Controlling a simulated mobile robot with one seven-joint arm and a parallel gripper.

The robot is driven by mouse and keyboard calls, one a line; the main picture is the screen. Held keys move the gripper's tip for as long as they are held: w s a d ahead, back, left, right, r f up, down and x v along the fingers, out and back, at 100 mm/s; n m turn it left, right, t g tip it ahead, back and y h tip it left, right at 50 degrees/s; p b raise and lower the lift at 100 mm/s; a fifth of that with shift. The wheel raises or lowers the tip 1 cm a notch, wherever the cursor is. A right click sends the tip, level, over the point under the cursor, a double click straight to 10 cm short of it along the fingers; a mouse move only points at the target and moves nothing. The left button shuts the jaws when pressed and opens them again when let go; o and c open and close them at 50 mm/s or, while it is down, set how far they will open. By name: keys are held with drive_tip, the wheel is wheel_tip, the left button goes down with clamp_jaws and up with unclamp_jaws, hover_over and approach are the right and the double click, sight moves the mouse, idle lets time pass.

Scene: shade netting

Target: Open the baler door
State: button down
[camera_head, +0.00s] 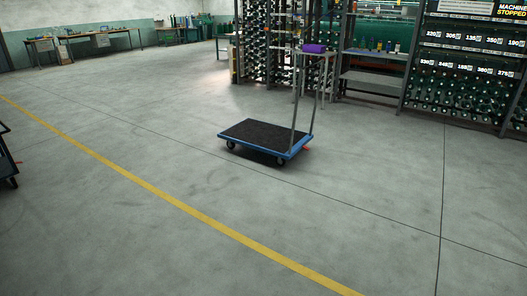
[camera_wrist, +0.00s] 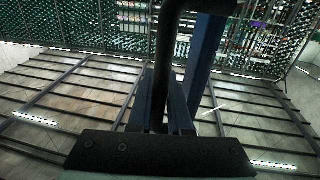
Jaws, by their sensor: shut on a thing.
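In the wrist view my gripper (camera_wrist: 161,125) is shut on a black bar-shaped handle (camera_wrist: 168,60). The handle runs up between the fingers and bends to the right at the top of the picture. A blue upright bar (camera_wrist: 205,65) stands just right of the handle; I cannot tell whether it belongs to the baler door. No whole door or baler shows in either view. My gripper is not in the head view.
A yellow line (camera_head: 180,204) crosses the floor. Racks of spools (camera_head: 465,93) stand at the back right, tables (camera_head: 95,36) at the back left. Much floor is clear.

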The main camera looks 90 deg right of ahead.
drive_tip(key=c, duration=1.1)
unclamp_jaws()
drive_tip(key=shift+c, duration=0.2)
drive_tip(key=v, duration=1.3)
drive_tip(key=shift+b, duration=0.35)
